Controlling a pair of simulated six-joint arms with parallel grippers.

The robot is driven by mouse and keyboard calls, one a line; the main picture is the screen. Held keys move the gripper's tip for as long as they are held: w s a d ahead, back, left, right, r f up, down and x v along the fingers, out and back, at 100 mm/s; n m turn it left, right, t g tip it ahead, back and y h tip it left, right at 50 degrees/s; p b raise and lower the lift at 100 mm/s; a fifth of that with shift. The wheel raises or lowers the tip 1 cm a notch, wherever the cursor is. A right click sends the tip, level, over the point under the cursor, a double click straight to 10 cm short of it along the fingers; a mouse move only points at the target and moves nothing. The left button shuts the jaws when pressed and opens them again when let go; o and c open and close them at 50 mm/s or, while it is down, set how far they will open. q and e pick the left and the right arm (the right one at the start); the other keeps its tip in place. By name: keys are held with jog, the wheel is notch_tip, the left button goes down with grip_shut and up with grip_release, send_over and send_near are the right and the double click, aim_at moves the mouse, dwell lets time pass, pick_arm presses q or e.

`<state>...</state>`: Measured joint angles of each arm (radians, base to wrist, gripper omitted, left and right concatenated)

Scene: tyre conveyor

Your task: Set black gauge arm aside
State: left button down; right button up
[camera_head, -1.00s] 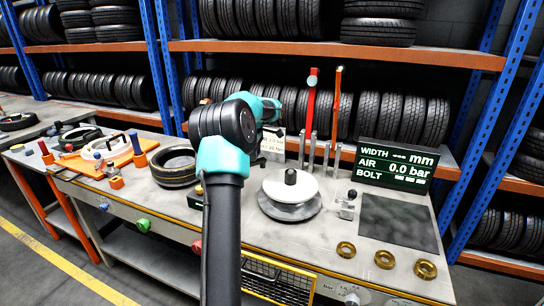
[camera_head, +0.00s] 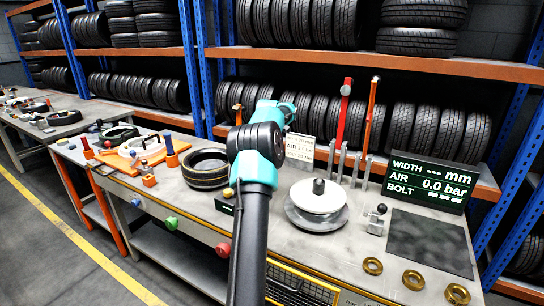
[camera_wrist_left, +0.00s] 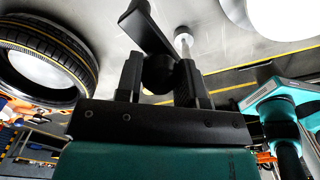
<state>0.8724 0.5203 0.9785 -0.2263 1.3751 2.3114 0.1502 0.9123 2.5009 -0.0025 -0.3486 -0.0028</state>
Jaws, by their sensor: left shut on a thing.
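In the left wrist view, my left gripper (camera_wrist_left: 160,82) is shut on a black bar with a rounded black end, which I take as the black gauge arm (camera_wrist_left: 148,28). The bar slants up and left from between the fingers. A thin metal rod with a pale cap (camera_wrist_left: 184,38) shows just beyond it. In the head view my own arm fills the middle and hides the left gripper and what it holds.
On the bench, a tyre (camera_head: 206,168) lies left of my arm. A white disc on a grey plate (camera_head: 318,196) stands right of it, beside upright metal posts (camera_head: 357,167). Further right are a dark mat (camera_head: 430,242), brass rings (camera_head: 413,280) and a display (camera_head: 430,181). An orange tray (camera_head: 142,158) lies left.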

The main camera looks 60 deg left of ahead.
pick_arm(q)
jog(key=shift+s+a+n, duration=0.2)
jog(key=shift+s+n, duration=0.05)
jog(key=shift+n, duration=0.05)
jog(key=c, duration=0.7)
grip_release()
jog(key=shift+c, duration=0.2)
notch_tip(320, 180, up, 12)
dwell(0.6)
jog(key=shift+r, duration=0.1)
